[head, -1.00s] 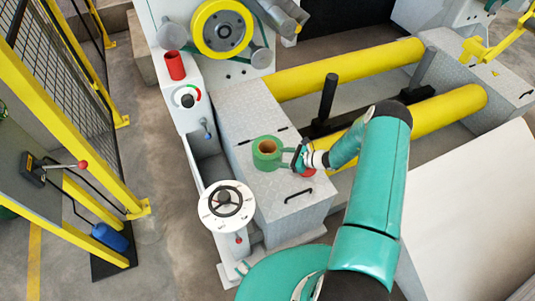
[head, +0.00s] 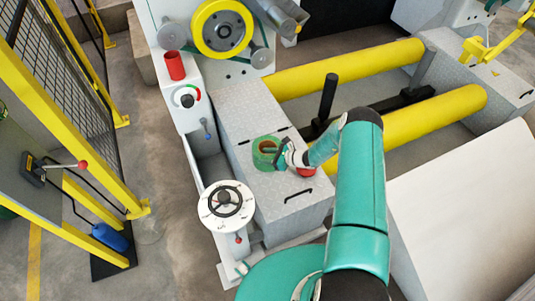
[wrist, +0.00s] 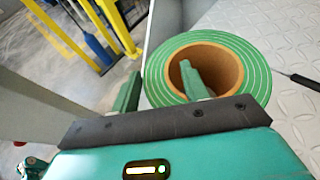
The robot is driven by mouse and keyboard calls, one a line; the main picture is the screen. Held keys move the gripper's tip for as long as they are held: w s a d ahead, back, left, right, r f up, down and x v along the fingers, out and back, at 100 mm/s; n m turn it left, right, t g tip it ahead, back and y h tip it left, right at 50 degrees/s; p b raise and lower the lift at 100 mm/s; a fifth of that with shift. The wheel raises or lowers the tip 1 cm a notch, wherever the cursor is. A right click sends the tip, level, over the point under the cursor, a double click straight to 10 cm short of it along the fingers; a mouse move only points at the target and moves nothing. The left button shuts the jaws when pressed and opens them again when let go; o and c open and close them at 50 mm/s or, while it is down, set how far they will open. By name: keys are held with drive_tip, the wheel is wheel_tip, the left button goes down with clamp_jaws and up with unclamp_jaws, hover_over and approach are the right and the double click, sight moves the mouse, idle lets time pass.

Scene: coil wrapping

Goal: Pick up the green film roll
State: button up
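The green film roll (head: 265,153) stands on the grey metal box top, with its brown cardboard core facing up. In the wrist view the roll (wrist: 240,50) fills the upper middle. My gripper (wrist: 160,85) is open at the roll. One finger is outside the roll's left side and the other reaches into the core, so the roll's wall lies between them. I cannot see a closed grip on it. In the head view my gripper (head: 279,157) is at the roll's right side and covers part of it.
The grey box top (head: 240,110) is mostly clear. A white handwheel (head: 226,207) stands in front. Yellow rollers (head: 345,68) lie behind, with a black lever (head: 328,95) upright.

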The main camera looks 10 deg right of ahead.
drive_tip(key=shift+s, duration=0.1)
clamp_jaws()
drive_tip(key=shift+f, duration=0.1)
